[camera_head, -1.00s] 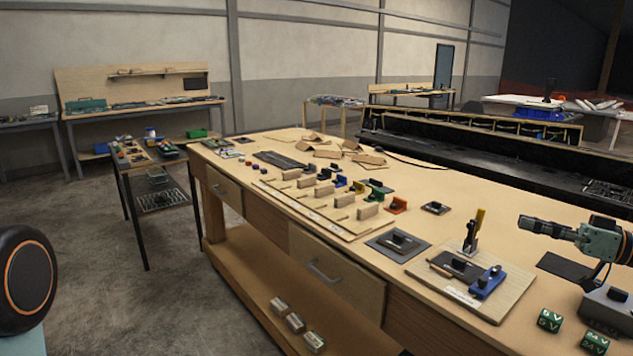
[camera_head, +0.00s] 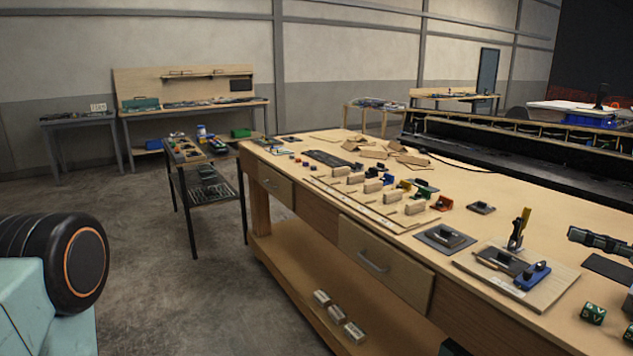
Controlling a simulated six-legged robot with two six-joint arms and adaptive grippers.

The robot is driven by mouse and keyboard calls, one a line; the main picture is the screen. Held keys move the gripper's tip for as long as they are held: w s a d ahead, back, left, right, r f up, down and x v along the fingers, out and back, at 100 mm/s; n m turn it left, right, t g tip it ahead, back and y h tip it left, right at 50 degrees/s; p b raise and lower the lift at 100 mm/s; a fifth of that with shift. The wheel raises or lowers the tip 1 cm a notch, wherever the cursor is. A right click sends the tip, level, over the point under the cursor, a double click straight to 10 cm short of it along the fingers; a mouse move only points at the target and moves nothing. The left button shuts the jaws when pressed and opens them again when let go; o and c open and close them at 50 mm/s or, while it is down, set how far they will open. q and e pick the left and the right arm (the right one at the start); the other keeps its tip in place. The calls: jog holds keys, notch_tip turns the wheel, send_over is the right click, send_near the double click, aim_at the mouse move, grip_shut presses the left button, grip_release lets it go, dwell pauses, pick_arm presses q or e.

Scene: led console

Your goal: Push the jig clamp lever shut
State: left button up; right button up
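The jig (camera_head: 550,291) is a pale wooden board on the near right part of the bench, carrying a dark plate and a blue block (camera_head: 533,276). The clamp lever (camera_head: 524,216), with a yellow handle above a dark body, stands upright at the board's back edge. My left gripper is not in view.
A dark plate with a block (camera_head: 445,237) lies left of the jig. Green cubes (camera_head: 593,313) stand to its right. Wooden blocks and coloured parts (camera_head: 415,208) line the bench further left. A long black trough (camera_head: 520,170) runs behind.

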jog(key=w+m+t+h, duration=0.2)
jog(key=w+t+h, duration=0.3)
jog(key=w, duration=0.1)
jog(key=w+a+f+m+h+b, duration=0.2)
jog(key=w+a+f+m+h, duration=0.15)
jog(key=a+f, duration=0.45)
jog(key=s+a+f+m+g+h+b, duration=0.1)
jog(key=s+a+f+m+g, duration=0.15)
jog(key=a+f, duration=0.45)
jog(key=s+a+f+m+g+h+b, duration=0.1)
jog(key=s+a+f+g+h, duration=0.15)
jog(key=f, duration=0.85)
jog(key=s+a+f+g+b, duration=0.3)
jog(key=s+a+f+g, duration=0.45)
jog(key=s+f, duration=0.7)
jog(key=s+a+f+n+g+b, duration=0.1)
jog(key=s+a+f+g+b, duration=0.1)
jog(key=s, duration=1)
jog(key=s+a+f+n+g+h+b, duration=0.1)
jog(key=s+a+f+g+b, duration=0.1)
jog(key=s, duration=1.1)
notch_tip(320, 180, down, 3)
jog(key=shift+s+a+f+n+g+b, duration=0.1)
jog(key=shift+s+a+n+g+b, duration=0.2)
jog(key=shift+a+g, duration=0.75)
